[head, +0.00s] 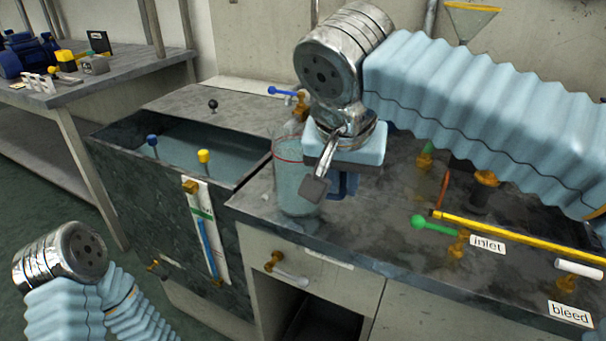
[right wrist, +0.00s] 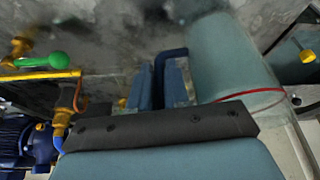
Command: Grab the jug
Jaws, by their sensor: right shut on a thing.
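The jug (head: 294,185) is a clear, bluish cylinder with a red line round it near the top. In the head view it is upright at the left end of the counter, beside the tank. I cannot tell whether its base touches the counter. Its blue handle (right wrist: 172,55) shows in the right wrist view, with the jug body (right wrist: 228,60) to the right of it. My right gripper (head: 331,184) is shut on the handle, and its fingers also show in the right wrist view (right wrist: 162,85). My left arm shows at lower left; its gripper is out of view.
An open water tank (head: 190,150) with blue and yellow knobs adjoins the counter (head: 370,235). A green-handled valve (head: 430,222), a yellow pipe (head: 520,237) and labels "inlet" and "bleed" lie to the right. A bench (head: 110,72) with a blue pump stands at far left.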

